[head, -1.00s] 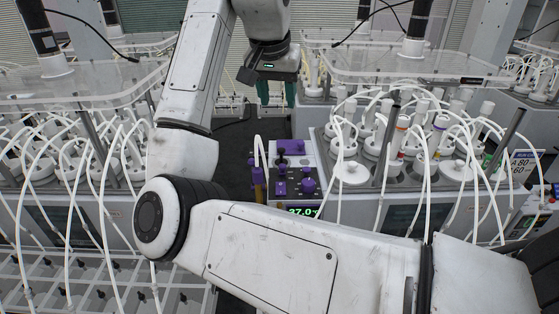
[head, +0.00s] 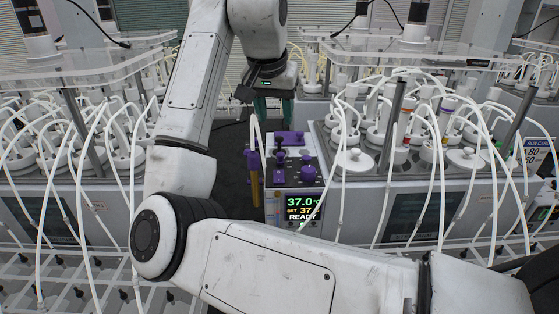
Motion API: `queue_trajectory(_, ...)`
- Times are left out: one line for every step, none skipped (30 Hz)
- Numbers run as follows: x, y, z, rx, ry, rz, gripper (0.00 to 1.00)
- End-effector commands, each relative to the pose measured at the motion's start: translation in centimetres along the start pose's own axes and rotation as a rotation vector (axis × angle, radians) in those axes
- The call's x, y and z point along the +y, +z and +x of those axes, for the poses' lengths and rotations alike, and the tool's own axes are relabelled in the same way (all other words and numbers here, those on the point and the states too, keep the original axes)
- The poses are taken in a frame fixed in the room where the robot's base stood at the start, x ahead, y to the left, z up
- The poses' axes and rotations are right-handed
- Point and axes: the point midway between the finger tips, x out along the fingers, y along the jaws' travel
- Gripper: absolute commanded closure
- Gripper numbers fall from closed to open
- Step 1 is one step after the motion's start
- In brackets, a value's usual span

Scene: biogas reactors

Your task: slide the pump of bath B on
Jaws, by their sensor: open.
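A small control unit (head: 281,211) stands in the middle, between two benches of reactors. Its top carries several purple knobs, one of them a purple knob at the right (head: 308,169). Its lit display (head: 302,207) reads 37.0 °C, SET 37 and READY. I cannot read a bath letter on it or tell which knob is the pump slider. My gripper (head: 268,109) hangs above and beyond the unit in the picture, with teal fingers. It is open and looks apart from the knobs; its fingertips are partly hidden behind the unit's top.
Reactor rows with white tubes fill the right bench (head: 425,195) and the left bench (head: 30,205). Clear shelves (head: 420,58) overhang both. A yellow-and-purple upright piece (head: 254,177) stands at the unit's left side. A dark gap (head: 232,160) lies left of it.

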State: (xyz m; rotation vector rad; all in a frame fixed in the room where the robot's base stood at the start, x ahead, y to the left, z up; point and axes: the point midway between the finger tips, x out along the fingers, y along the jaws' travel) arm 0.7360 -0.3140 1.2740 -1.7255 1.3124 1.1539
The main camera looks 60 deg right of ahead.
Motion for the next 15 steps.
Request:
queue_trajectory(0.0, 0.3, 0.7, 0.0, 0.0, 0.0, 0.52)
queue_trajectory(0.0, 0.3, 0.8, 0.0, 0.0, 0.0, 0.52)
queue_trajectory(0.0, 0.4, 0.9, 0.0, 0.0, 0.0, 0.52)
queue_trajectory(0.0, 0.4, 1.0, 0.0, 0.0, 0.0, 0.52)
queue_trajectory(0.0, 0.4, 1.1, 0.0, 0.0, 0.0, 0.52)
queue_trajectory(0.0, 0.4, 1.3, 0.0, 0.001, 0.0, 0.52)
queue_trajectory(0.0, 0.4, 1.5, 0.0, 0.001, 0.0, 0.52)
queue_trajectory(0.0, 0.4, 1.7, 0.0, 0.001, 0.0, 0.52)
queue_trajectory(0.0, 0.4, 2.1, 0.0, 0.002, 0.0, 0.52)
queue_trajectory(0.1, 0.4, 2.5, 0.0, 0.004, -0.001, 0.52)
queue_trajectory(0.1, 0.4, 3.0, 0.0, 0.004, -0.001, 0.52)
queue_trajectory(0.1, 0.4, 3.6, -0.001, 0.005, 0.0, 0.52)
queue_trajectory(0.2, 0.4, 4.2, -0.001, 0.005, 0.001, 0.52)
queue_trajectory(0.1, 0.4, 4.8, -0.001, 0.005, 0.0, 0.52)
queue_trajectory(0.1, 0.4, 5.5, 0.0, 0.005, -0.001, 0.52)
